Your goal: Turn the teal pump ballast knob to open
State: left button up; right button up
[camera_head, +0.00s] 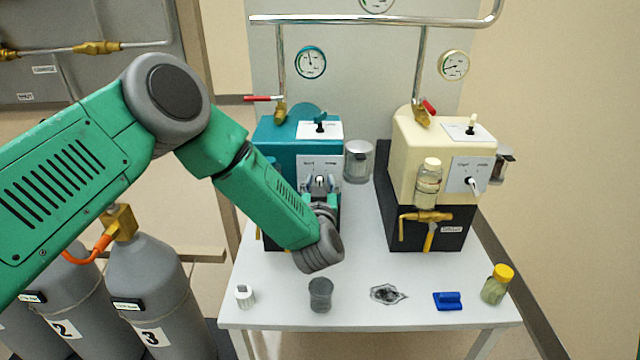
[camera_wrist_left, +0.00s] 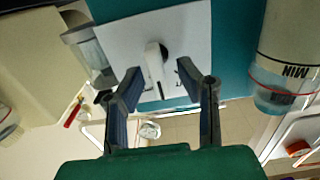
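The teal pump (camera_head: 277,133) stands at the back left of the white table. Its white front panel (camera_head: 309,163) carries a pale lever-shaped knob (camera_head: 320,180). In the left wrist view the knob (camera_wrist_left: 154,62) stands out from the panel (camera_wrist_left: 118,42), with a dark round part beside it. My left gripper (camera_wrist_left: 160,78) is open in front of the panel. Its two fingers are on either side of the knob, with gaps showing; I cannot tell how deep they reach. In the head view the wrist hides the lower pump front and most of the gripper (camera_head: 320,186). My right gripper is not in view.
A black toggle (camera_head: 320,124) sits on the teal pump's top. A cream pump (camera_head: 420,143) stands to the right, with a clear jar (camera_head: 358,161) between. A grey cup (camera_head: 320,294), blue object (camera_head: 448,301) and yellow-capped jar (camera_head: 497,284) line the front. Gas cylinders (camera_head: 150,290) stand left.

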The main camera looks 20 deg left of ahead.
pick_arm(q)
grip_shut()
jog(key=shift+d+m+p, duration=0.15)
jog(key=shift+m+p, duration=0.4)
jog(key=shift+m, duration=0.25)
jog(key=shift+d+m+p, duration=0.15)
jog(key=shift+m+p, duration=0.35)
jog(key=shift+m, duration=0.3)
jog(key=shift+d+f+m+p, duration=0.15)
jog(key=shift+m+p, duration=0.3)
jog(key=shift+m, duration=0.95)
jog(key=shift+f, duration=0.1)
grip_release()
